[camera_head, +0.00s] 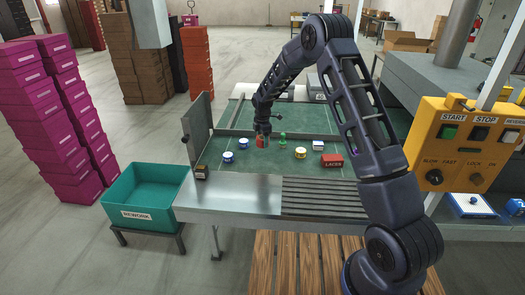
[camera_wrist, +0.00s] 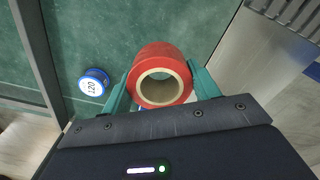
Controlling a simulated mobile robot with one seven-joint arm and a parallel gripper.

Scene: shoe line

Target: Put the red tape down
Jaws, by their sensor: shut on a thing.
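The red tape (camera_wrist: 160,62) is a roll with a pale cardboard core, held between the two teal fingers of my gripper (camera_wrist: 160,88) in the wrist view. In the head view the red tape (camera_head: 261,141) shows at the end of my arm, over the green surface of the line (camera_head: 255,163). My gripper (camera_head: 262,132) is shut on it. I cannot tell whether the roll touches the surface or hangs just above it.
Blue-and-white rolls (camera_head: 243,143) and (camera_head: 228,157) lie left of the tape. A green piece (camera_head: 282,139), a yellow-and-white roll (camera_head: 300,152) and a red LACES box (camera_head: 332,160) lie right. A teal REWORK bin (camera_head: 150,190) stands at the left. Green surface in front is clear.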

